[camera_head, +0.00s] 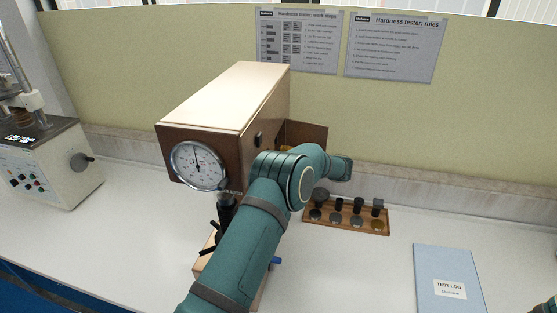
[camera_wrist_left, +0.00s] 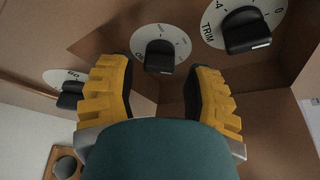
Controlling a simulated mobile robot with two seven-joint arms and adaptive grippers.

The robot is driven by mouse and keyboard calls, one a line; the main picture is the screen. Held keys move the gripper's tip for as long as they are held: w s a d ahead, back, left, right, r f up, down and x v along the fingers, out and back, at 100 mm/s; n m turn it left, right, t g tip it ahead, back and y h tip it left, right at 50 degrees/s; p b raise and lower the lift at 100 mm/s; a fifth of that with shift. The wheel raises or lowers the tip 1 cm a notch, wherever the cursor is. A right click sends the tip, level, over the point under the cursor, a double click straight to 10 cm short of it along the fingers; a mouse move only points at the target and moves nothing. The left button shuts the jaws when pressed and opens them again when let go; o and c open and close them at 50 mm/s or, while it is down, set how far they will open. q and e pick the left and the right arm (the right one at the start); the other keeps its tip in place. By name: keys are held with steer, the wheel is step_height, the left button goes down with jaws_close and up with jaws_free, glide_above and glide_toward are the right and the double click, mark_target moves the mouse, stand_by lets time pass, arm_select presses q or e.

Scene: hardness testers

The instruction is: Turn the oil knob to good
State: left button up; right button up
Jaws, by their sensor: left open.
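The hardness tester (camera_head: 215,95) is a brown wooden cabinet with a round dial gauge; its side door stands open. In the left wrist view three black knobs on white dials show on a brown panel. The middle knob (camera_wrist_left: 159,55), probably the oil knob, has a dial whose lettering is too small to read surely. My left gripper (camera_wrist_left: 160,78) is open, its yellow fingers on either side of this middle knob in the picture; contact cannot be told. In the head view my left arm hides the knobs and most of that gripper. My right gripper is not in view.
The TRIM knob (camera_wrist_left: 247,30) is at upper right, another knob (camera_wrist_left: 71,95) at left. The open door (camera_head: 305,135) stands beside my arm. A wooden rack (camera_head: 347,217) of small parts and a blue test log (camera_head: 448,275) lie on the white table.

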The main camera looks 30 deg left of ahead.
arm_select(q)
steer(key=shift+x, duration=0.95)
jaws_close()
steer(key=n+b, duration=0.1)
steer(key=b, duration=0.2)
steer(key=n+t+y+b, duration=0.1)
steer(key=b, duration=0.3)
steer(key=n+b, duration=0.1)
steer(key=b, duration=0.2)
steer(key=shift+s+f+n+y+b, duration=0.1)
steer(key=shift+f+n+y+b, duration=0.2)
steer(key=shift+f+n+b, duration=0.1)
steer(key=shift+r+n+t+b, duration=0.2)
steer(key=shift+n+t+b, duration=0.15)
steer(key=shift+b, duration=0.3)
